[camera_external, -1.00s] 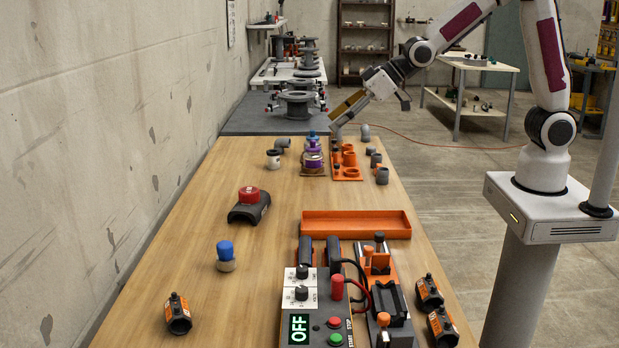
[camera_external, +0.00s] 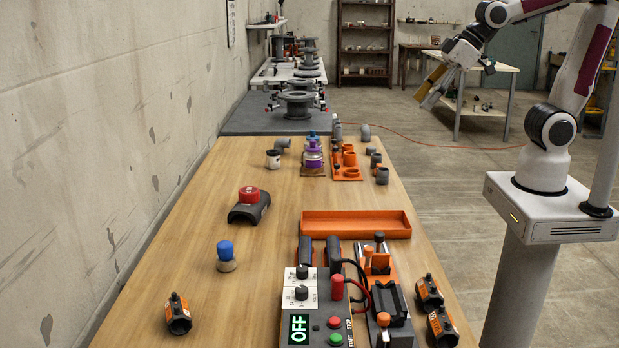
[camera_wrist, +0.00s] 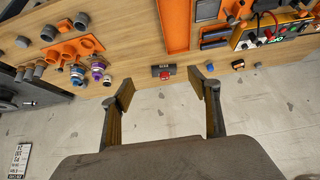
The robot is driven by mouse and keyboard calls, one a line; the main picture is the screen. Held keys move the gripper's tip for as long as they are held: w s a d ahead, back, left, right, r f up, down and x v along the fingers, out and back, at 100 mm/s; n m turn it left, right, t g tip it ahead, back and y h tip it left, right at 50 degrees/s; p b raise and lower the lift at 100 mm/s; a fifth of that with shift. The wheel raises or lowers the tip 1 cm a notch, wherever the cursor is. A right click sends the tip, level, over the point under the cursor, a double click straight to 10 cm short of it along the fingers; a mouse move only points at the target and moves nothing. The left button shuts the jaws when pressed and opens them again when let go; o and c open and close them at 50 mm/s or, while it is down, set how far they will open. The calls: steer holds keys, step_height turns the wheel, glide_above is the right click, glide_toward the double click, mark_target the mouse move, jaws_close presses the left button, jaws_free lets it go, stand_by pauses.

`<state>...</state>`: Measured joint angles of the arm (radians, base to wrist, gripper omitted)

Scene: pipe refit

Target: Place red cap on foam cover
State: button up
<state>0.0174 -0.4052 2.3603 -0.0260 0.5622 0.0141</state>
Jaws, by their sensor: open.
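The red cap (camera_external: 249,194) sits on top of the dark grey arched foam cover (camera_external: 252,211), on the left half of the wooden table. In the wrist view the red cap (camera_wrist: 165,76) shows small and far off against the dark cover (camera_wrist: 156,70). My gripper (camera_external: 430,92) is raised beyond the table's right edge in the external view, well away from the cap. In the wrist view my gripper (camera_wrist: 163,92) has its two fingers wide apart with nothing between them.
A blue-topped piece (camera_external: 226,255) stands nearer on the table (camera_external: 170,270). An orange tray (camera_external: 356,224), a control box (camera_external: 317,318) and black-orange clamps (camera_external: 442,327) lie at the near right. Purple bottles (camera_external: 313,156) and an orange pipe holder (camera_external: 346,174) are farther back. Table space around the cover is clear.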

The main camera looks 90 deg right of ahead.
steer(key=s+a+f+g, duration=0.1)
steer(key=s, duration=1.3)
steer(key=shift+f+g, duration=0.15)
steer(key=shift+g, duration=0.15)
